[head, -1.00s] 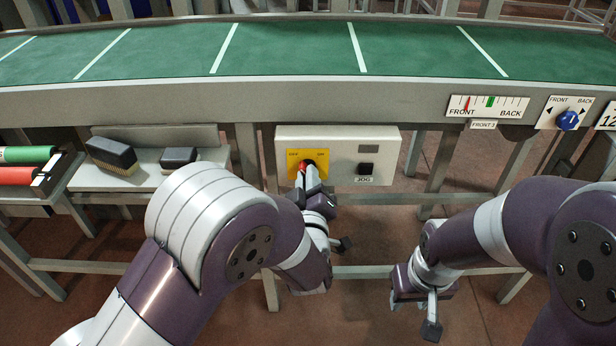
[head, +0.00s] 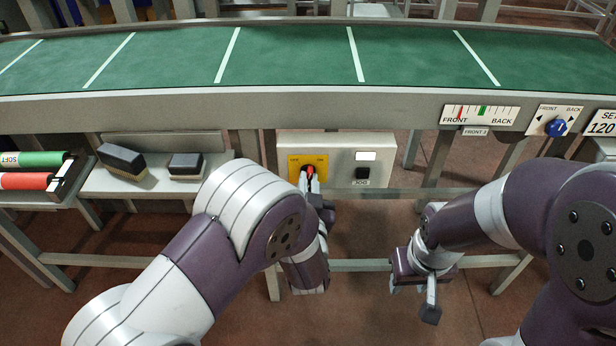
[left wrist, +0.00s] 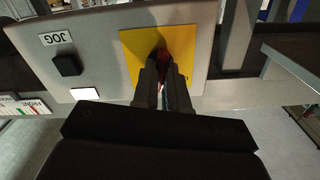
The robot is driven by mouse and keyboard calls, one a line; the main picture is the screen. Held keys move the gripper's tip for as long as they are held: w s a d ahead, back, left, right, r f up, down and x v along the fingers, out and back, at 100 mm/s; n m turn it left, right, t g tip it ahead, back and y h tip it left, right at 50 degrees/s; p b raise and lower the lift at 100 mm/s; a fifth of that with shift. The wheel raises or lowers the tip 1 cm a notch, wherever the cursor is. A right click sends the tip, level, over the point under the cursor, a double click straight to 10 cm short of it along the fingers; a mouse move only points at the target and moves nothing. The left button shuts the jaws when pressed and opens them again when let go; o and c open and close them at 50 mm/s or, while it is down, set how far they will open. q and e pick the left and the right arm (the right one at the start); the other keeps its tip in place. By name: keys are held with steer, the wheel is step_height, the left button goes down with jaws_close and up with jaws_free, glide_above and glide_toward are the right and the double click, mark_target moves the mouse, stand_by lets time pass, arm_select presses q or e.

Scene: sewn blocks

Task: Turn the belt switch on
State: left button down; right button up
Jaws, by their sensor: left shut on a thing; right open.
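The belt switch has a red handle (head: 311,169) on a yellow plate (head: 295,162), on the left part of a pale control box (head: 340,150). The handle leans towards the plate's right-hand label. My left gripper (head: 313,180) is shut on the red handle. In the left wrist view the fingers (left wrist: 165,75) cover most of the handle in front of the yellow plate (left wrist: 137,42). A small window (head: 366,156) on the box is lit white. My right gripper (head: 412,288) is open and empty, low and away from the box.
A black JOG button (head: 362,173) sits right of the switch. The green belt (head: 290,55) runs above. A shelf (head: 150,178) with two dark brushes is at left, beside green and red rollers (head: 30,160). A blue knob (head: 557,127) is at right.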

arm_select(q)
steer(key=shift+m+p, duration=1.6)
steer(key=shift+m, duration=1.3)
steer(key=shift+f, duration=0.1)
steer(key=c, duration=1.2)
jaws_free()
steer(key=shift+o, duration=0.2)
